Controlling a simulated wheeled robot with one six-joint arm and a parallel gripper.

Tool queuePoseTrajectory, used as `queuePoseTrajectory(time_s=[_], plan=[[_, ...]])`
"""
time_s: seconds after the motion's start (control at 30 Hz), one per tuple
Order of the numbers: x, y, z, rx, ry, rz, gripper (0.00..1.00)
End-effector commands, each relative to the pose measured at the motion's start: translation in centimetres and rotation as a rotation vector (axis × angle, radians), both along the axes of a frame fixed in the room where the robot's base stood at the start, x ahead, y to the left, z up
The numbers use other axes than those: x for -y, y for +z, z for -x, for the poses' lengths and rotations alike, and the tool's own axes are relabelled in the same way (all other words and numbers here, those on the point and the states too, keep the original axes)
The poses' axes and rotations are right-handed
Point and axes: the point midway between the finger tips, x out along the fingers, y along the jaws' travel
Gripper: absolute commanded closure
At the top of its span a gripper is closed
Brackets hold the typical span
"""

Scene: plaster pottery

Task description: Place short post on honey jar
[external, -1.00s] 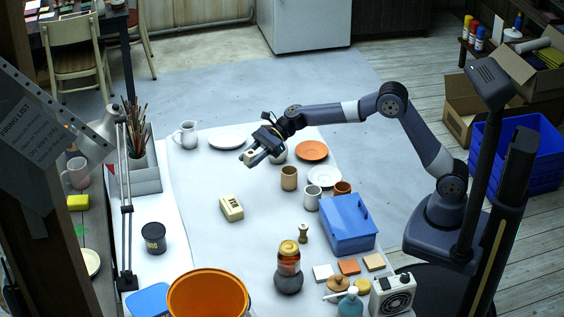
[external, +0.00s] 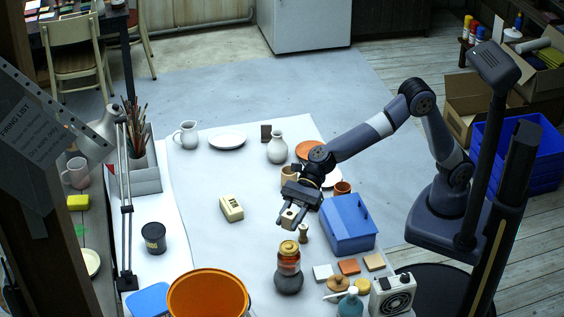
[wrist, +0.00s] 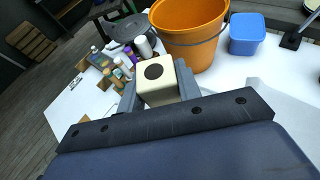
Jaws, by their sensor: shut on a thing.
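My gripper (external: 289,222) is shut on the short post (external: 289,214), a pale block. In the wrist view the post (wrist: 158,80) shows a dark round hole in its near face, with a finger on each side. The honey jar (external: 289,262), amber with a gold-orange lid, is just below the gripper in the external view. A dark grey round pot (external: 288,284) shows directly below the jar; I cannot tell whether the jar stands on it or behind it. The post appears above and apart from the jar. I cannot make out the jar in the wrist view.
An orange bucket (external: 208,296) stands front left. Tiles, a teal bottle (external: 350,304) and a white heater-like box (external: 393,295) are front right. The table's middle left is mostly clear.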

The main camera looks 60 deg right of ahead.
Motion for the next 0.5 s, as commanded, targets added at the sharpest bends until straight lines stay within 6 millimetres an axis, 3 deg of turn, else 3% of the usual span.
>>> queuePoseTrajectory(time_s=[0.1,0.5], plan=[[0.0,-2.6,0.0,-0.003,0.000,0.003,0.93],[0.0,-7.4,-0.1,-0.003,-0.001,0.002,0.93]])
